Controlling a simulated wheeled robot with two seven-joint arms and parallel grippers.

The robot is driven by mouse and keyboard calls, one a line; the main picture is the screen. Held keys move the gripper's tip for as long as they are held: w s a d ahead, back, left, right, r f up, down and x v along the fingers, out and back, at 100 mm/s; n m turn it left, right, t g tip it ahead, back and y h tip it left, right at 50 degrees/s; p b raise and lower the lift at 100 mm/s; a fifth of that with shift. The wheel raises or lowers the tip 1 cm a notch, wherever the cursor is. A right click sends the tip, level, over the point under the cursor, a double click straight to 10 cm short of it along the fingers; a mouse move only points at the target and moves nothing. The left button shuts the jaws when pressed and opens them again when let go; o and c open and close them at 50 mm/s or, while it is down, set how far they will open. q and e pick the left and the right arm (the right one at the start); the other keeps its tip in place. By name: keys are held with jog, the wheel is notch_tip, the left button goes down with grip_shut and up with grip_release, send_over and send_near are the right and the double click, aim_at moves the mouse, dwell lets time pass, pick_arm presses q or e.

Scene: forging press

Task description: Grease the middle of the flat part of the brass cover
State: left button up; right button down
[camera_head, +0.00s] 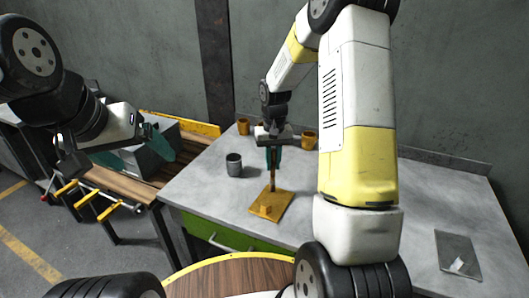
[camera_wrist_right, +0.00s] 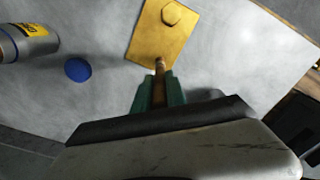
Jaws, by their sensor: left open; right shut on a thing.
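The brass cover (camera_head: 277,203) is a flat yellow plate on the grey table, with a raised hexagonal boss towards one end. It also shows at the top of the right wrist view (camera_wrist_right: 152,38). My right gripper (camera_head: 273,160) is above it, shut on a thin brown stick-like tool (camera_head: 273,181) that points down. In the right wrist view, the tool tip (camera_wrist_right: 159,64) overlaps the cover near its edge, away from the boss; I cannot tell whether it touches. My left gripper (camera_head: 140,153) is open over the wooden bench at left, apart from the cover.
A dark grey cup (camera_head: 233,165) stands left of the cover. Brass-coloured cups (camera_head: 309,140) stand at the back. A blue round object (camera_wrist_right: 78,69) and a yellow-labelled can (camera_wrist_right: 30,42) lie nearby. A flat grey plate (camera_head: 457,252) lies at far right. The wooden bench (camera_head: 140,182) has yellow-handled bars.

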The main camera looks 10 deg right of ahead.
jog(key=shift+f, duration=0.25)
jog(key=shift+s, duration=0.1)
jog(key=shift+s+a+r, duration=0.1)
jog(key=shift+s+a, duration=0.15)
jog(key=shift+a, duration=0.05)
jog(key=shift+w+d, duration=0.6)
jog(key=shift+w, duration=0.1)
jog(key=shift+s+a, duration=0.6)
jog(key=shift+s, duration=0.15)
jog(key=shift+w+d, duration=0.6)
jog(key=shift+w, duration=0.1)
jog(key=shift+s+a, duration=0.55)
jog(key=shift+s, duration=0.1)
